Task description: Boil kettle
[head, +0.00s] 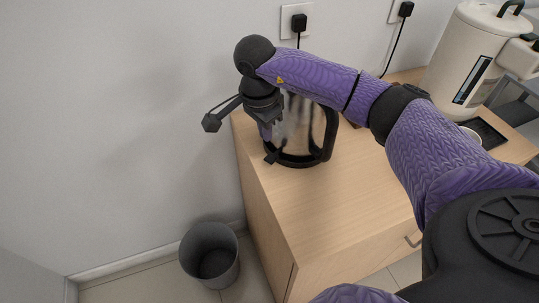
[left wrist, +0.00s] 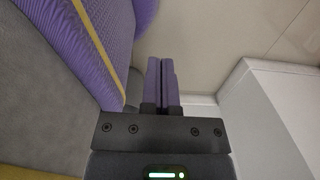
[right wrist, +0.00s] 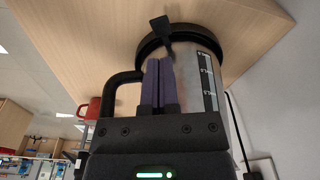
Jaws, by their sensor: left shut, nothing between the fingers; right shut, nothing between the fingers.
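The kettle (head: 300,125) stands upright on the wooden cabinet top near its left end. It has a shiny silver body, a black handle on its right and a black base. My right arm hides its upper part. In the right wrist view the kettle (right wrist: 208,88) appears upside down, with a level scale and a small black switch tab (right wrist: 161,25) at the base. My right gripper (head: 266,136) is shut and empty, pointing down beside the kettle, just above the tab; I cannot tell if it touches. My left gripper (left wrist: 160,62) is shut and empty, away from the kettle.
A white water dispenser (head: 465,55) stands at the back right of the cabinet top (head: 345,185). A red mug (right wrist: 92,108) shows in the right wrist view. A grey bin (head: 210,258) stands on the floor. A wall socket (head: 297,20) with a plug is behind the kettle.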

